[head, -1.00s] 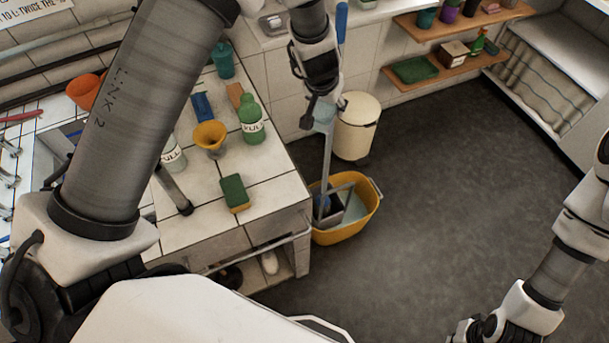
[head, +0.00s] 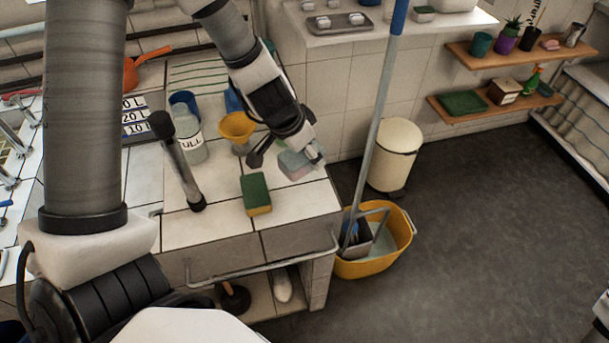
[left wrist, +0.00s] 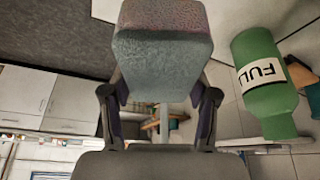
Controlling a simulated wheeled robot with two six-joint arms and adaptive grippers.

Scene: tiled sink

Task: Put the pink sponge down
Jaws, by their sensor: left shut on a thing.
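My left gripper (head: 288,158) is shut on the pink sponge (head: 296,165), which has a pink layer and a grey-teal layer. The sponge is at the right part of the tiled counter (head: 297,205), right of a green-and-yellow sponge (head: 256,193). I cannot tell whether it touches the tiles. In the left wrist view the pink sponge (left wrist: 162,50) sits between the two fingers of the gripper (left wrist: 160,95). A green bottle (left wrist: 265,85) stands close by there; the arm hides it in the head view.
A yellow funnel (head: 237,128) and a white bottle (head: 190,140) stand left of the gripper. A yellow bucket (head: 375,265) with a mop and a cream bin (head: 394,155) stand on the floor beside the counter. Counter tiles in front of the green-and-yellow sponge are clear.

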